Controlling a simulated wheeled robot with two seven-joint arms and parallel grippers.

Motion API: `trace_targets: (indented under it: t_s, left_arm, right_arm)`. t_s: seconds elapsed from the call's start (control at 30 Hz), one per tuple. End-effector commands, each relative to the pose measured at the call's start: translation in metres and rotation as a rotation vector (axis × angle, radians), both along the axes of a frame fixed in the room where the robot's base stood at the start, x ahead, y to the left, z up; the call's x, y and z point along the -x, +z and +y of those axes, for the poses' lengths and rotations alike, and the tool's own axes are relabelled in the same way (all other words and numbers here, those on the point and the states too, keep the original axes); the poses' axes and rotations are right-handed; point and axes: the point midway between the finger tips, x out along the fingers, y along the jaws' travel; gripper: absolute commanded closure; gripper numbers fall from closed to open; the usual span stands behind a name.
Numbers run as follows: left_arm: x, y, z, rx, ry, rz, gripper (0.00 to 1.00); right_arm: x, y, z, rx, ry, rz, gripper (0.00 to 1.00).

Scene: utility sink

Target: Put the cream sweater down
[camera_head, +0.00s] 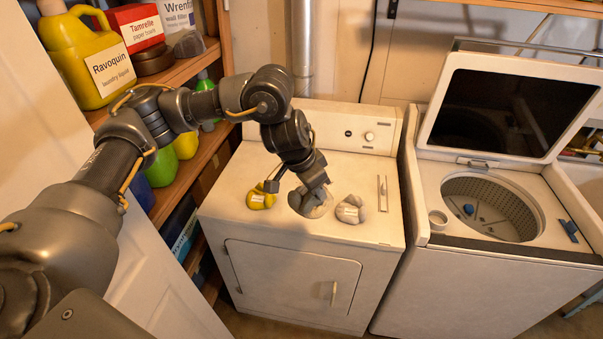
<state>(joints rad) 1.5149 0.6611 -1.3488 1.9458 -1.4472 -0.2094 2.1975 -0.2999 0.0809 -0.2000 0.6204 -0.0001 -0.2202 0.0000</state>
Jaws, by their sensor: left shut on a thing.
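My left gripper (309,190) reaches down over the top of the white dryer (225,195). It is shut on a pale, crumpled bundle, the cream sweater (320,210), which is partly hidden under the gripper. The sweater is at or just above the dryer top; I cannot tell whether it touches. A yellow bundle (259,198) lies on the dryer to its left. A pale and grey bundle (350,209) lies close to its right. My right gripper is not in view.
An open washer (445,275) stands on the right, its lid raised and its drum (490,205) exposed. A shelf on the left holds a yellow laundry jug (85,55) and a red box (135,28). The dryer's front top edge is clear.

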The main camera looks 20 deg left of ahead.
Motion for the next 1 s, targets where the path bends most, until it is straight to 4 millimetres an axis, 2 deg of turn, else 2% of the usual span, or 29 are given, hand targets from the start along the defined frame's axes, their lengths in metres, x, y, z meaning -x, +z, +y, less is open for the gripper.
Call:
trace_targets:
  t_s: [0.03,0.17,0.23,0.3,0.6,0.7,1.0]
  left_arm:
    - [0.016,-0.002,0.0,-0.001,-0.061,0.001,1.0]
    - [0.053,-0.009,0.009,-0.001,-0.196,0.001,1.0]
    - [0.073,-0.019,0.017,-0.002,-0.257,0.002,1.0]
    - [0.088,-0.041,0.024,-0.001,-0.3,0.002,1.0]
    - [0.098,-0.096,0.028,0.002,-0.329,0.001,1.0]
    - [0.098,-0.108,0.028,0.002,-0.329,-0.001,1.0]
    - [0.098,-0.115,0.028,0.002,-0.328,0.0,1.0]
  right_arm:
    - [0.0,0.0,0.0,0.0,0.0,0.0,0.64]
    - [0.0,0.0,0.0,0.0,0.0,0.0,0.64]
    - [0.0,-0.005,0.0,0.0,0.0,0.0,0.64]
    - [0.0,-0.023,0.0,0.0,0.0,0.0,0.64]
    - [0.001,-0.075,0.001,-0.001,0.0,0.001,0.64]
    - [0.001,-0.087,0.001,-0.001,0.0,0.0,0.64]
    - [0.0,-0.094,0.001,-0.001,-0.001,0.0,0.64]
